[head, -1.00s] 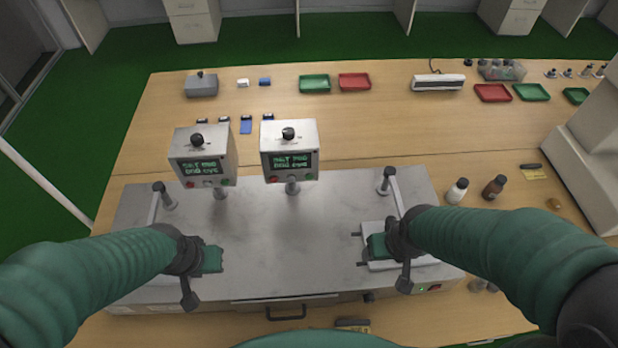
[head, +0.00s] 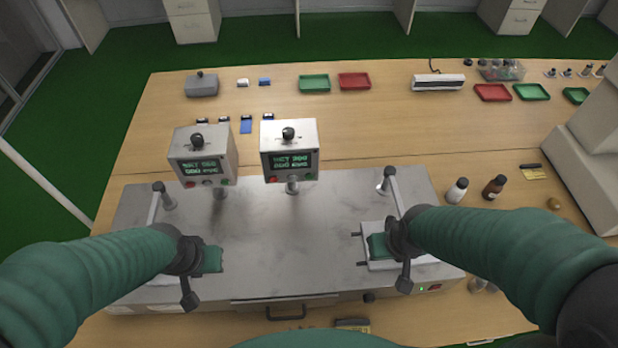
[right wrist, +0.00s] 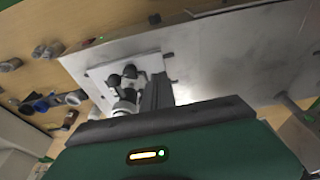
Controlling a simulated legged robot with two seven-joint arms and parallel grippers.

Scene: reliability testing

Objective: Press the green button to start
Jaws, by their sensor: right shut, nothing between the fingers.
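Two white control boxes stand on posts at the machine's back, the left box (head: 203,150) and the right box (head: 290,140). Each has a lit green display, a black knob on top and small buttons below. A green button (head: 309,177) is at the right box's lower right; another green button (head: 225,181) is on the left box. My left gripper (head: 213,259) hangs over the plate's left side; its fingers are hidden. My right gripper (head: 377,246) is over the white fixture (head: 372,262) at the right. It is shut and empty, and shows in the right wrist view (right wrist: 157,92). Both are apart from the buttons.
The metal machine top (head: 290,230) is largely clear between the arms. A drawer handle (head: 286,313) and a small green light (head: 421,289) are on its front. A white bottle (head: 457,190) and brown bottle (head: 494,187) stand to the right. Trays (head: 315,83) lie at the back.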

